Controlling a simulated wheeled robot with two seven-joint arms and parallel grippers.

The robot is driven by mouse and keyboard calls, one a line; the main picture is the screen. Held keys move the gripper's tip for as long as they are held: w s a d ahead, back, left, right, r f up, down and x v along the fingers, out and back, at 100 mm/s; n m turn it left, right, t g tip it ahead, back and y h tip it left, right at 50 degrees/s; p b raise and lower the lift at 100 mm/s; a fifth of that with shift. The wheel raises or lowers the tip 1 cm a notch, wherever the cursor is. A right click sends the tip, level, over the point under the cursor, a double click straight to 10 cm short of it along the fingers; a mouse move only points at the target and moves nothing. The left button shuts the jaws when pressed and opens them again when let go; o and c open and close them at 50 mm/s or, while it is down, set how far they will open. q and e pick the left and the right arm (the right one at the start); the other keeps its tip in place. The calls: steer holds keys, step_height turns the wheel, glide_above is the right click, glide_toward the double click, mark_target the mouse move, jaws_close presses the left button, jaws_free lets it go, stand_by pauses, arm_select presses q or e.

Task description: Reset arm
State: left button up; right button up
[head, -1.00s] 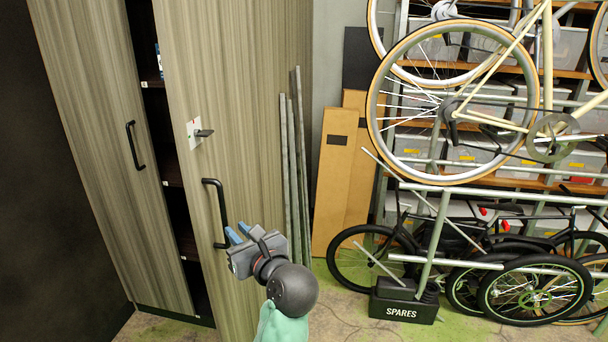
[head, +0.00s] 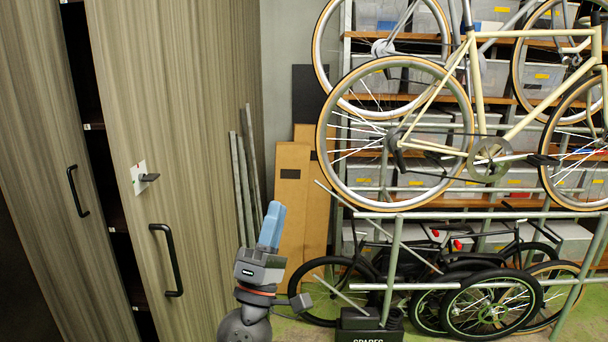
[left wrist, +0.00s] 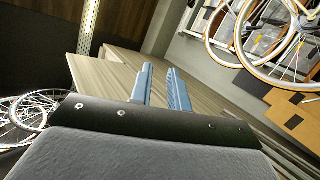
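My left gripper (head: 271,226) stands in front of the cabinet, right of the black door handle (head: 169,262) and apart from it in the picture. Its blue fingers point up. In the left wrist view the two blue fingers (left wrist: 160,88) are apart with a narrow empty gap, so the gripper is open and holds nothing. The wood-grain cabinet door (head: 200,130) stands ajar beside a dark gap with shelves. My right gripper is not in view.
A second door (head: 40,150) with its own handle is at left. Grey rods (head: 243,185) and brown boards (head: 291,195) lean by the wall. A cream bicycle (head: 480,110) hangs on a rack over dark bicycles (head: 490,300). A black SPARES box (head: 368,326) sits on the floor.

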arm_select(q)
steer(key=d+f+m+g+h, duration=0.7)
steer(key=m+g, duration=0.4)
steer(key=m, duration=0.3)
step_height(320, 180, down, 18)
steer(key=a+m+g+y, duration=0.2)
steer(key=g+y, duration=0.3)
steer(key=y, duration=0.3)
steer(key=s+a+f+g+y, duration=0.2)
steer(key=s+a+f, duration=0.2)
steer(key=f, duration=0.3)
steer(key=s+a+f+n+g+y, duration=0.1)
steer(key=s+a+f+y, duration=0.25)
steer(key=f, duration=0.25)
steer(key=s+a+f+g+y, duration=0.2)
steer(key=s+a+f, duration=0.25)
steer(key=f, duration=0.25)
steer(key=s+a+f+g, duration=0.1)
steer(key=s+f, duration=0.4)
steer(key=s, duration=0.3)
steer(key=s+a+f+g, duration=0.1)
steer(key=s+f+g, duration=0.1)
steer(key=s+f, duration=0.3)
steer(key=s+p, duration=0.1)
steer(key=s, duration=0.1)
steer(key=shift+s+y, duration=0.35)
steer(key=shift+s, duration=0.05)
steer(key=shift+n, duration=0.3)
